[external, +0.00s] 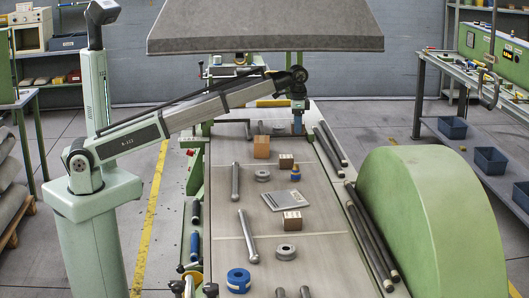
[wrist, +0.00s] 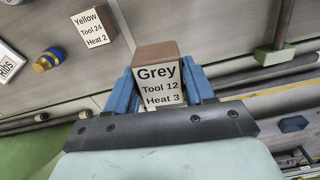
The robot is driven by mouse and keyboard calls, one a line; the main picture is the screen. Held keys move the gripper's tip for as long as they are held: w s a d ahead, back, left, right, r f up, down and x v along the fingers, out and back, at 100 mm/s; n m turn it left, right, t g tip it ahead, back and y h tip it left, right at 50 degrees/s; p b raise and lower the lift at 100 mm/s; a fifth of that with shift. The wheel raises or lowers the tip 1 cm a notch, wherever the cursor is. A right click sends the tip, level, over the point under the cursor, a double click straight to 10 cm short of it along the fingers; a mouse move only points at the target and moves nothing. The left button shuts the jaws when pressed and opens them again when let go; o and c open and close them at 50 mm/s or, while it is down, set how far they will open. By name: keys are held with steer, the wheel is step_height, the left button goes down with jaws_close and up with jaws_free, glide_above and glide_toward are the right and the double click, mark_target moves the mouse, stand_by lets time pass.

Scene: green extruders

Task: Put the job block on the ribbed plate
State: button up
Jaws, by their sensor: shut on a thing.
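My gripper (wrist: 165,92) is shut on a brown block (wrist: 160,88) whose white face reads "Grey Tool 12 Heat 3"; the blue fingers press its two sides. In the external view my gripper (external: 298,124) hangs over the far end of the bench, and the held block is not clear there. A flat grey ribbed plate (external: 284,200) lies mid-bench, nearer the camera than my gripper. A panel marked "Ribs" (wrist: 8,62) is cut by the left edge of the wrist view. A second block (wrist: 93,38) reads "Yellow Tool 24 Heat 2".
A labelled block (external: 292,221) stands just in front of the plate. A blue-and-orange knob (external: 295,173), a small block (external: 286,161) and a larger brown block (external: 261,147) stand behind it. Grey bars (external: 248,236) and rings lie around. A green drum (external: 430,225) rises at the right.

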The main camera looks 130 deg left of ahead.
steer(key=w+d+m, duration=0.3)
steer(key=w+d, duration=1.2)
steer(key=d, duration=0.4)
steer(key=n, duration=0.4)
glide_above(285, 198)
steer(key=shift+f, duration=4.6)
steer(key=shift+f, duration=0.15)
steer(key=o, duration=1.1)
step_height(285, 198, up, 12)
steer(key=shift+r, duration=0.2)
